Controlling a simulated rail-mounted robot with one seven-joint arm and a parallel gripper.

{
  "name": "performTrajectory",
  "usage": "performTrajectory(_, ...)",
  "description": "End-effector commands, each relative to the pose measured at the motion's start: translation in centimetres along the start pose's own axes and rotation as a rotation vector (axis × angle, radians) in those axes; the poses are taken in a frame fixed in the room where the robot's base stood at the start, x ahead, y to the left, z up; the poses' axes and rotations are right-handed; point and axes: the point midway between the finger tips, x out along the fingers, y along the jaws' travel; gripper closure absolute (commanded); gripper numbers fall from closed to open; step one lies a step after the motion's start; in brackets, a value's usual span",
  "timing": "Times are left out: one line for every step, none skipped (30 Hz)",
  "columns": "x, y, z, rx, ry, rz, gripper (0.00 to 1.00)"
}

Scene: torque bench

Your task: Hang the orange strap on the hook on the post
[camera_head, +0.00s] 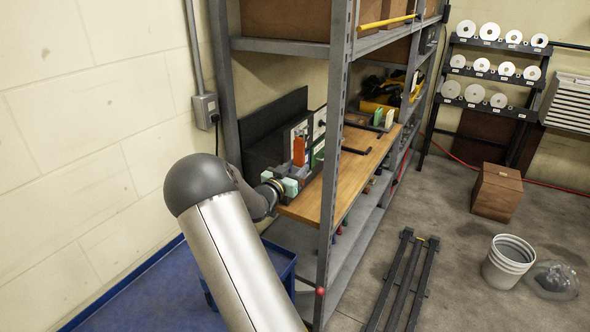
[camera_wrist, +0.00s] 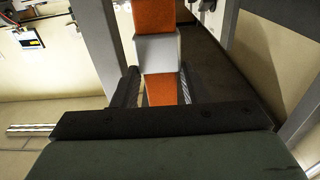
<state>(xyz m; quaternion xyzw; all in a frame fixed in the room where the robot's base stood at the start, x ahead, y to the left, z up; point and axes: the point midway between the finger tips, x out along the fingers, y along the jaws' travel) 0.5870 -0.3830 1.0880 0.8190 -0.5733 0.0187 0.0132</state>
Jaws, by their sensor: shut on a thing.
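The orange strap (camera_head: 299,151) stands roughly upright above the wooden shelf board in the head view. In the wrist view the strap (camera_wrist: 153,16) runs up out of frame, with a pale grey band (camera_wrist: 157,52) around it. My gripper (camera_head: 301,172) is at the strap's lower end. In the wrist view my gripper (camera_wrist: 158,80) has a dark finger on each side of the strap and is shut on it. A dark rod (camera_head: 357,151) shows right of the front grey post (camera_head: 338,150). I cannot tell whether it is the hook.
The wooden board (camera_head: 345,170) lies inside the grey shelf unit, close around my gripper. White-faced panels (camera_head: 319,122) and a green block (camera_head: 318,157) are near the strap. A small tray (camera_head: 370,124) stands farther back. The board's right front part looks clear.

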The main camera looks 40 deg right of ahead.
Motion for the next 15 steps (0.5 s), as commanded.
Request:
performTrajectory(0.01,0.0,-0.05,0.0,0.001,0.0,0.87)
performTrajectory(0.01,0.0,-0.05,0.0,0.001,0.0,0.87)
performTrajectory(0.0,0.0,-0.04,0.0,0.001,0.0,0.87)
performTrajectory(0.0,0.0,-0.04,0.0,0.001,0.0,0.87)
performTrajectory(0.0,0.0,-0.04,0.0,0.001,0.0,0.87)
performTrajectory(0.0,0.0,-0.04,0.0,0.001,0.0,0.55)
performTrajectory(0.0,0.0,-0.04,0.0,0.001,0.0,0.47)
performTrajectory(0.0,0.0,-0.03,0.0,0.001,0.0,0.38)
performTrajectory(0.0,0.0,-0.03,0.0,0.001,0.0,0.35)
performTrajectory(0.0,0.0,-0.03,0.0,0.001,0.0,0.35)
performTrajectory(0.0,-0.01,-0.02,0.0,0.0,0.0,0.35)
performTrajectory(0.0,0.0,-0.02,0.0,0.0,0.0,0.35)
performTrajectory(0.0,-0.01,-0.01,0.0,0.0,0.0,0.35)
performTrajectory(0.0,0.0,-0.01,0.0,0.0,0.0,0.35)
performTrajectory(-0.02,-0.01,0.04,0.0,-0.001,0.0,0.35)
